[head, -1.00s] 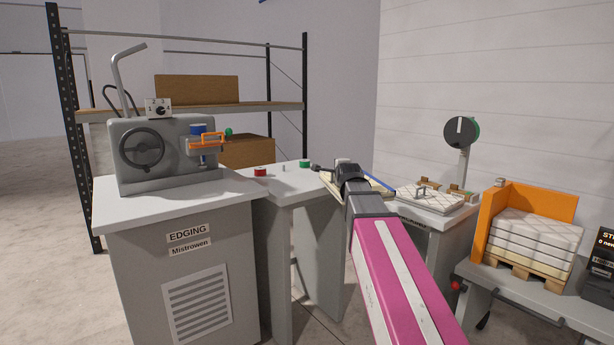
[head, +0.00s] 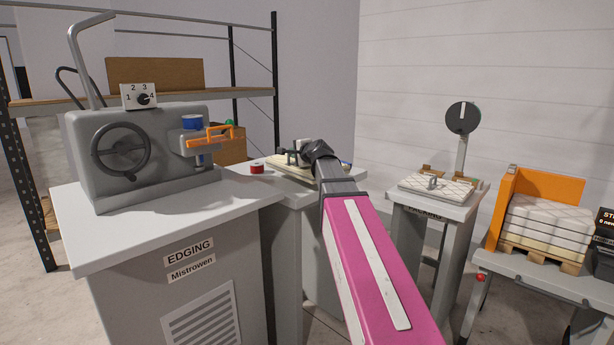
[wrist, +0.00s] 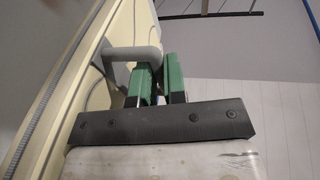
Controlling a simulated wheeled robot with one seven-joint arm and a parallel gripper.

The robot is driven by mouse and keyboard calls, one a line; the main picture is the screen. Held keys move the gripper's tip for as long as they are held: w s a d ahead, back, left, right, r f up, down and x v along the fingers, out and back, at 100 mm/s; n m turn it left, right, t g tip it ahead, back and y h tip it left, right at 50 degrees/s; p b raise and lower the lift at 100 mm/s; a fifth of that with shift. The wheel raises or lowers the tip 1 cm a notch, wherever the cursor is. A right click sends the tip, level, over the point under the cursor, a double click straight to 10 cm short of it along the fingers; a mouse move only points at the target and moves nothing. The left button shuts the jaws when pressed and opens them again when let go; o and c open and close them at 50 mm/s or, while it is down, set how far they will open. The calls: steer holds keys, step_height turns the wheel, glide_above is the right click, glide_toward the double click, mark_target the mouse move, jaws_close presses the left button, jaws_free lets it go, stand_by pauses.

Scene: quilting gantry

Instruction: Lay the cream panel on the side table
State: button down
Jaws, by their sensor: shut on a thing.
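My gripper (head: 303,152) is shut on the handle of the cream panel (head: 286,168). In the wrist view, the green-padded fingers (wrist: 158,84) close on the grey loop handle, and the cream panel (wrist: 78,70) fills the left side. In the head view the panel is over the small grey table (head: 278,190), which I take for the side table, beyond the edging bench. My arm hides part of the panel and table. I cannot tell whether the panel touches the tabletop.
A red spool (head: 257,169) stands on that table, left of the panel. The edging machine (head: 140,150) stands on the bench (head: 165,210) at left. At right are a stand with a quilted panel (head: 437,187) and a cart with stacked quilted panels (head: 545,222).

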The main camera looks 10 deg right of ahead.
steer(key=s+a+r+n+g+y, duration=0.2)
steer(key=a+r+n+g+y, duration=0.2)
steer(key=r+n+y, duration=0.25)
steer(key=shift+m, duration=0.35)
steer(key=w+d+f, duration=0.4)
steer(key=w+d, duration=0.1)
steer(key=w+d+f, duration=0.2)
steer(key=w+d, duration=0.1)
steer(key=shift+d+f, duration=0.15)
steer(key=shift+f, duration=0.15)
steer(key=shift+d+f, duration=0.1)
steer(key=shift+f, duration=1.95)
steer(key=c, duration=1.6)
jaws_free()
steer(key=shift+f, duration=0.15)
steer(key=o, duration=0.4)
steer(key=shift+o, duration=0.2)
steer(key=v, duration=1.2)
steer(key=shift+r, duration=0.35)
